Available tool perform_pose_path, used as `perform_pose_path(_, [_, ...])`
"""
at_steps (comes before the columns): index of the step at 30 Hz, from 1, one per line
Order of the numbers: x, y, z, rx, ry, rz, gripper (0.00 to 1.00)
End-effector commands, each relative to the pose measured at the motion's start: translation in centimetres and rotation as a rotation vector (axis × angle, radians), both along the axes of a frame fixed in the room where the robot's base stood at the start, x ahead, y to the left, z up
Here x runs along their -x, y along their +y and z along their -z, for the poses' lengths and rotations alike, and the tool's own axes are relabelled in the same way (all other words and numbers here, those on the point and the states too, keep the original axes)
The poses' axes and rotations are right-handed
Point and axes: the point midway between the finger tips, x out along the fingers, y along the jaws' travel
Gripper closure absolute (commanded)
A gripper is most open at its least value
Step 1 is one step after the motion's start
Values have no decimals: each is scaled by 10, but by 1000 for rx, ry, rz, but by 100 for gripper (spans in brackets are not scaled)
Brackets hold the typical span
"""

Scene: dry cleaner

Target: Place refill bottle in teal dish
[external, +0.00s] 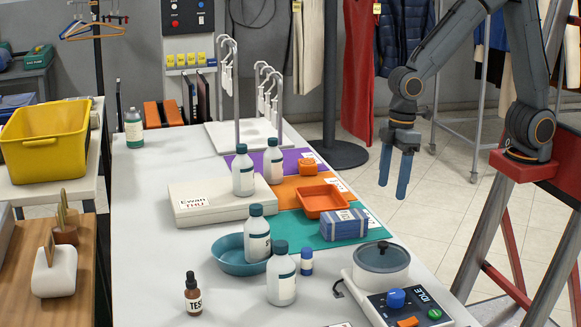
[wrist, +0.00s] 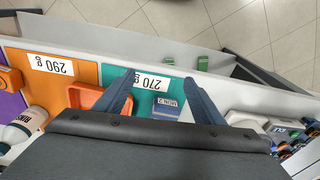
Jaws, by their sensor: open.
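Several white bottles with dark teal caps stand on the table in the external view, and their labels are too small to tell which is the refill bottle. One bottle (external: 257,240) overlaps the teal dish (external: 226,262); I cannot tell if it stands inside. Another bottle (external: 281,284) stands at the dish's front right. Two more, a bottle (external: 243,175) and a bottle (external: 273,162), stand farther back. My gripper (external: 395,185) is open and empty, pointing down beyond the table's right edge. In the wrist view its fingers (wrist: 162,98) are apart, and the dish is not seen.
An orange tray (external: 318,200) and a blue striped box (external: 344,226) sit on coloured mats. A lidded pot on a scale (external: 381,262) stands front right. A dropper bottle (external: 194,296) and a small blue-capped bottle (external: 306,262) flank the dish area.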

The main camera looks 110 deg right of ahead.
Motion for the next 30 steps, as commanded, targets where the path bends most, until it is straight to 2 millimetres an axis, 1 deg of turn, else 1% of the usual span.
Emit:
perform_pose_path(1, [36, -4, 7, 4, 22, 24, 37])
perform_pose_path(2, [54, -6, 12, 7, 35, 36, 37])
perform_pose_path(3, [76, -8, 17, 10, 51, 52, 37])
perform_pose_path(6, [119, -11, 29, 15, 80, 83, 37])
perform_pose_path(9, [144, -13, 35, 19, 96, 100, 37])
perform_pose_path(13, [153, -14, 38, 20, 102, 107, 37])
perform_pose_path(19, [153, -13, 38, 20, 103, 106, 37])
perform_pose_path(25, [154, -2, 30, 21, 103, 71, 37])
perform_pose_path(30, [154, -1, 31, 21, 103, 70, 37])
